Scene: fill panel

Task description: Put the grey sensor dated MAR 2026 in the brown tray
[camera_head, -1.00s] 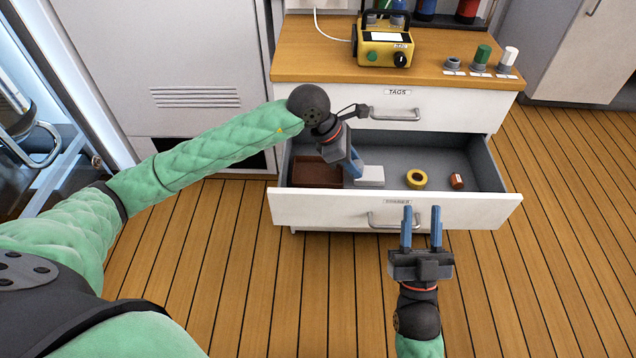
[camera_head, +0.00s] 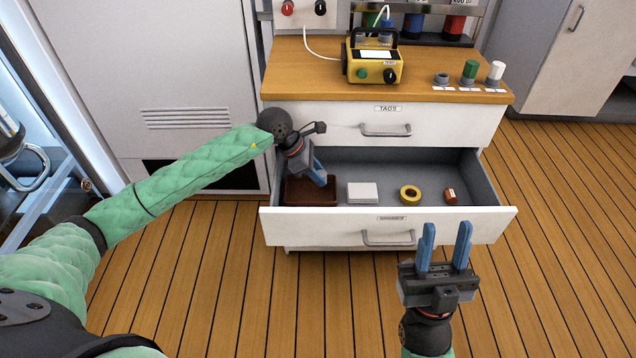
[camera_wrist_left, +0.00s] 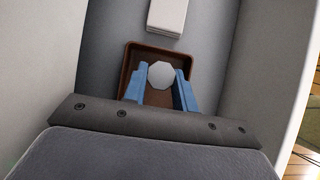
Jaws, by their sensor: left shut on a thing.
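The brown tray (camera_head: 310,203) lies at the left end of the open lower drawer; its rim also shows in the left wrist view (camera_wrist_left: 131,62). My left gripper (camera_head: 321,180) is over the tray, fingers pointing down into it. In the left wrist view it is shut on a pale grey eight-sided piece (camera_wrist_left: 161,75), seemingly the sensor, with the tray around and beneath it. I cannot tell whether the piece touches the tray floor. No date is readable. My right gripper (camera_head: 447,235) is open and empty in front of the drawer.
The drawer front (camera_head: 390,224) and the upper closed drawer (camera_head: 440,120) bound the space. A yellow device (camera_head: 372,65) stands on the worktop.

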